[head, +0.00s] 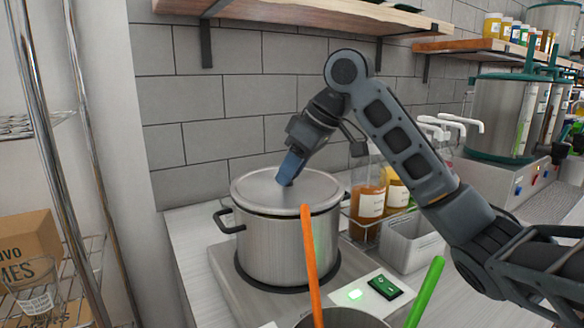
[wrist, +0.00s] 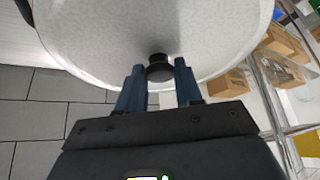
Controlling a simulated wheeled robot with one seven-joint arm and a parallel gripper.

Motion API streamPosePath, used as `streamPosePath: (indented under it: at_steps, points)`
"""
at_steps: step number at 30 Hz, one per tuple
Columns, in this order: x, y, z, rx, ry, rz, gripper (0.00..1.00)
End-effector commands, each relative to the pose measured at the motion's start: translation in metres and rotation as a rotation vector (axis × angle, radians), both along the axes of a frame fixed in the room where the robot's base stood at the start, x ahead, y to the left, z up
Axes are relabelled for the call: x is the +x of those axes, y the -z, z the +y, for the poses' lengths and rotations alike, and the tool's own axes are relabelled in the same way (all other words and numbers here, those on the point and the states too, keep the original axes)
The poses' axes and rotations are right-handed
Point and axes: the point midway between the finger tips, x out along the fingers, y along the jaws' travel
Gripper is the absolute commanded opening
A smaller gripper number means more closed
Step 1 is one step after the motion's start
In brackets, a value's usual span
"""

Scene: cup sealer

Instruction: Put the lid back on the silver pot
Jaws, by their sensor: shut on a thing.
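The silver pot (head: 270,250) stands on a hot plate in the head view, with a dark side handle at its left. The round silver lid (head: 253,187) lies over the pot's mouth. A thin dark line shows under its front right edge, so I cannot tell if it is fully seated. My gripper (head: 289,170) comes down from above onto the middle of the lid. In the wrist view, the black lid knob (wrist: 160,68) sits between the two blue fingers of my gripper (wrist: 160,84), which is shut on it. The fingers hide the knob in the head view.
The hot plate (head: 215,268) has a lit green switch. Orange and green sticks (head: 310,255) rise from a container in front. A metal bin (head: 410,245) and sauce bottles (head: 368,196) stand at right. A tiled wall is behind, with a wooden shelf (head: 310,12) above.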

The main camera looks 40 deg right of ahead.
Motion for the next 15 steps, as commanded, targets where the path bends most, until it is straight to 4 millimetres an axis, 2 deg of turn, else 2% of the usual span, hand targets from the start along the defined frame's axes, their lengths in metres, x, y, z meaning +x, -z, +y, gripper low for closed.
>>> streamPosePath:
  at_steps: [13, 14, 15]
  points:
    - [-0.0001, -0.0001, 0.0001, 0.000, 0.000, 0.000, 0.00]
    - [-0.0001, -0.0001, 0.0001, 0.000, 0.000, 0.000, 0.37]
    - [-0.0001, -0.0001, 0.0001, 0.000, 0.000, 0.000, 0.41]
